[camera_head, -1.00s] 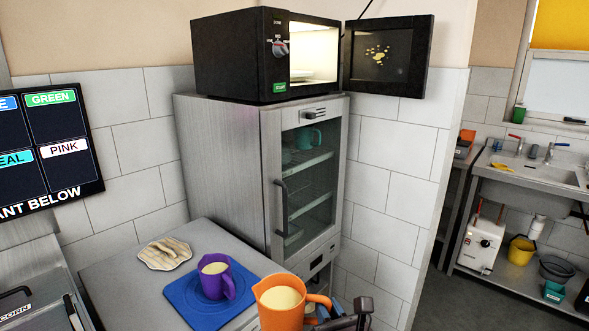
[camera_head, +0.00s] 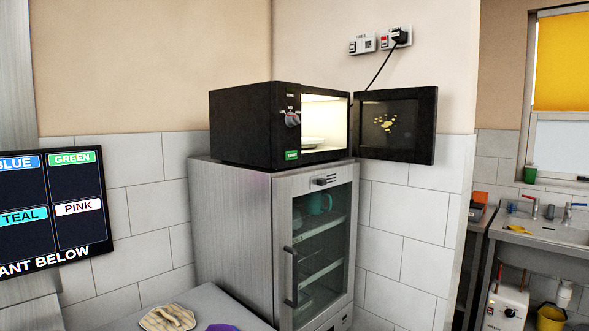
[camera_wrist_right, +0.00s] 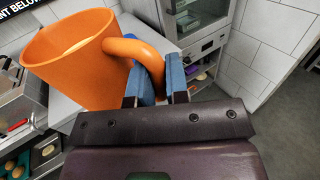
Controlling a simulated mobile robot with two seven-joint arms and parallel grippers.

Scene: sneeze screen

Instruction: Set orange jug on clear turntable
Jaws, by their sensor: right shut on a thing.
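The orange jug (camera_wrist_right: 75,65) fills the upper left of the right wrist view, with pale contents just visible at its rim. My right gripper (camera_wrist_right: 157,82) is shut on the jug's handle. The jug and this gripper are out of the head view. In the head view, the black microwave (camera_head: 250,125) stands on the steel fridge with its door (camera_head: 395,125) swung open to the right. Its inside is lit, and a pale, clear-looking turntable (camera_head: 312,142) shows low inside, partly hidden by the front. My left gripper is not in view.
The glass-fronted fridge (camera_head: 235,220) holds a teal mug (camera_head: 318,203) behind its closed door. A flat tan item (camera_head: 168,318) and a purple jug's top (camera_head: 222,327) show at the bottom edge. A sink counter (camera_head: 545,232) stands at the right.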

